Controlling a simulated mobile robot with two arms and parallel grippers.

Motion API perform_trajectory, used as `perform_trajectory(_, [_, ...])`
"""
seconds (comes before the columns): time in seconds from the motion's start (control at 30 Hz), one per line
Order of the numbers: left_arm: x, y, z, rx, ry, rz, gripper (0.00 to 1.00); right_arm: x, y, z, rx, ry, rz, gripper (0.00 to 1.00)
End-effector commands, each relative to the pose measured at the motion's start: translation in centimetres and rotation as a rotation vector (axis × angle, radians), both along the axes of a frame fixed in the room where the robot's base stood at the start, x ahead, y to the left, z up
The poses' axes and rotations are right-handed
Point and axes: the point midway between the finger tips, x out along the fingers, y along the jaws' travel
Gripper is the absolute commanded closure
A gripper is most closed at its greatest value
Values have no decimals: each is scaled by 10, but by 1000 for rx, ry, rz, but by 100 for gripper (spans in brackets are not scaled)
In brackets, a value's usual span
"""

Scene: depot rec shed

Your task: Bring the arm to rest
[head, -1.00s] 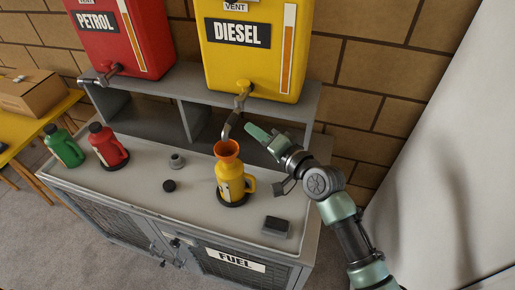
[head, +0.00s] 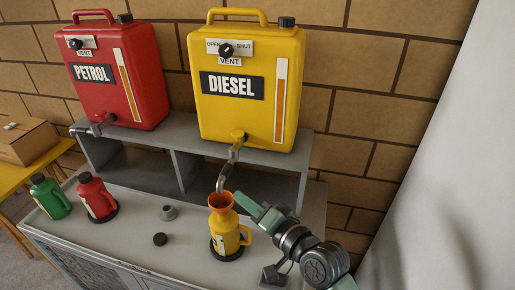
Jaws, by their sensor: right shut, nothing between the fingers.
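My right gripper (head: 260,213) is shut and empty, its green fingers pointing up and left. Its tips show just right of the orange funnel (head: 221,202); I cannot tell whether they touch it. The funnel sits in the mouth of the yellow jug (head: 228,237), which stands upright on a dark round base on the bench. The spout (head: 227,175) of the yellow diesel tank (head: 253,115) ends above the funnel. My left gripper is not in view.
The red petrol tank (head: 118,100) stands beside the diesel tank on a grey shelf (head: 160,146). Green (head: 50,197) and red (head: 97,198) jugs stand at the bench's left. A white surface (head: 440,160) rises at right.

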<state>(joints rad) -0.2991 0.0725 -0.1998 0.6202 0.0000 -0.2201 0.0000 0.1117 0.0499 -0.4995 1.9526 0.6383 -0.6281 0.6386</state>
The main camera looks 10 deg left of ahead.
Motion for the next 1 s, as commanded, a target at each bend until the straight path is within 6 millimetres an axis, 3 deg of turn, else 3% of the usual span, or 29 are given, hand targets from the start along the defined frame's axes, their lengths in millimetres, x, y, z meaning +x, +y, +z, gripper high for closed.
perform_trajectory(0.13, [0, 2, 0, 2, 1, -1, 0, -5, -7, -9, -40, 2, -4, 100])
perform_trajectory(0.23, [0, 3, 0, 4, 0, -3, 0, -20, -28, -39, -169, 17, -13, 100])
perform_trajectory(0.4, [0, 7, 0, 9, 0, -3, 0, -75, -101, -114, -553, 91, -13, 100])
perform_trajectory(0.53, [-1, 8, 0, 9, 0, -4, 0, -121, -158, -154, -808, 173, 17, 100])
perform_trajectory(0.7, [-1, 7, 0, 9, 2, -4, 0, -167, -210, -178, -1012, 266, 59, 100])
perform_trajectory(1.0, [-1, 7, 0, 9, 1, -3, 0, -233, -274, -192, -1242, 411, 134, 100])
